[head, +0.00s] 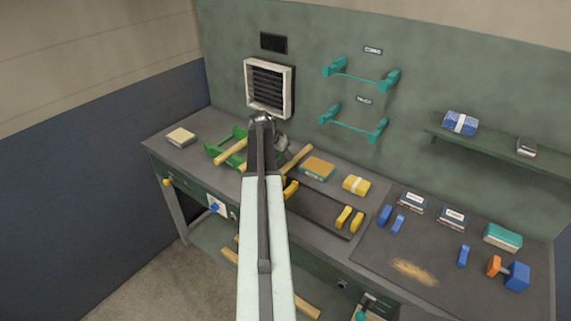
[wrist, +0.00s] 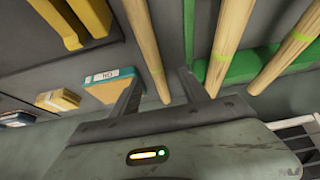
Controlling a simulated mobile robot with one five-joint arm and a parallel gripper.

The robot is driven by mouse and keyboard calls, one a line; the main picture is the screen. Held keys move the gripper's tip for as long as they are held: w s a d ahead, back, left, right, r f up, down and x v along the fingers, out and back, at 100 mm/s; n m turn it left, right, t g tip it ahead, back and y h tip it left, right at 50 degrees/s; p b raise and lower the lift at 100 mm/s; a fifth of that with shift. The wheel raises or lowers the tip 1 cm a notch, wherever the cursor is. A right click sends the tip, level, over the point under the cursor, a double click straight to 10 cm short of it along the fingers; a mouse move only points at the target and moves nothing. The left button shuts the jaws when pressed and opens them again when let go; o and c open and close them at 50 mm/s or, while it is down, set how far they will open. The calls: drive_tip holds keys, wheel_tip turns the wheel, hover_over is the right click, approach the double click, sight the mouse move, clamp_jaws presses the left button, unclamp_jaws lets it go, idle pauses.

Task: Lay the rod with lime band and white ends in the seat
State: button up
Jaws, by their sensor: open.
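Wooden rods lie at the green rack (head: 213,149). In the wrist view, one lime-banded rod (wrist: 145,45) runs between the fingers of my gripper (wrist: 158,84), and two more lime-banded rods (wrist: 230,25) (wrist: 290,52) lie to the right across green rack parts. No white ends can be made out, so I cannot tell which rod is the named one. My gripper also shows in the head view (head: 262,120), over the rack; its fingers are apart and hold nothing. Yellow supports (head: 343,217) stand on a dark plate; I cannot tell whether they are the seat.
An orange-and-teal box (head: 317,168) and a yellow pack (head: 356,185) lie right of the rack. Blue blocks (head: 385,214) and boxes crowd the right bench. Teal brackets (head: 350,78) jut from the wall. The left bench holds one pale block (head: 181,137).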

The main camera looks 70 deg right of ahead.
sight(286, 165)
drive_tip(key=shift+s+b+x, duration=0.2)
drive_tip(key=shift+b+x, duration=0.6)
drive_tip(key=shift+x, duration=0.1)
drive_tip(key=shift+s+b+x, duration=0.25)
drive_tip(key=shift+b+x, duration=0.5)
drive_tip(key=shift+x, duration=0.15)
drive_tip(key=b+x, duration=0.4)
drive_tip(key=shift+d+f, duration=0.15)
drive_tip(key=shift+f, duration=0.1)
drive_tip(key=shift+s+r, duration=0.1)
drive_tip(key=shift+r, duration=0.1)
clamp_jaws()
